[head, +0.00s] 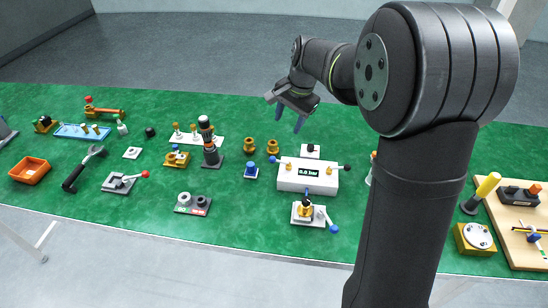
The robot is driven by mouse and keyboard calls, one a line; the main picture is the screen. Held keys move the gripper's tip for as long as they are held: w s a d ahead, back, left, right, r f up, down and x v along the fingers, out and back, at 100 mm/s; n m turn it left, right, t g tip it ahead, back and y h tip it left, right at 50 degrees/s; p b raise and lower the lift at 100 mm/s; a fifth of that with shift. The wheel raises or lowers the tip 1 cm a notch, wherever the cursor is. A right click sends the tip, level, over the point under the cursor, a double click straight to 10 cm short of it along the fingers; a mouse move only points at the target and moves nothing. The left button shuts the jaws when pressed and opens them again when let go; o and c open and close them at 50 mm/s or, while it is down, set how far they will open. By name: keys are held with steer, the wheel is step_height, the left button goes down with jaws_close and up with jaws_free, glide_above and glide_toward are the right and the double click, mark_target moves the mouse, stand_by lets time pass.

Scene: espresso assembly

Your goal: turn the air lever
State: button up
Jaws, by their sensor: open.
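A white box (308,177) with a small display reading in bar stands right of the table's middle. A lever with a blue knob (273,160) sticks out at its left, and one with a black knob (347,168) at its right. In front of the box, a small pale unit (315,216) carries a blue-knobbed lever (333,227) angled to the front right. I cannot tell which of these is the air lever. My gripper (289,118) is open and empty, with blue fingertips, held in the air above the far side of the box and apart from it.
Several small fixtures are spread over the green table (235,230), with an orange bin (30,170) and a red-knobbed lever unit (122,182) at the left. A wooden board (520,245) with parts lies at the right. My arm hides part of the table's right side.

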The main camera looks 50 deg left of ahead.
steer(key=s+a+m, duration=0.1)
glide_toward(273, 158)
steer(key=x, duration=0.9)
steer(key=shift+f, duration=0.25)
steer(key=c, duration=1)
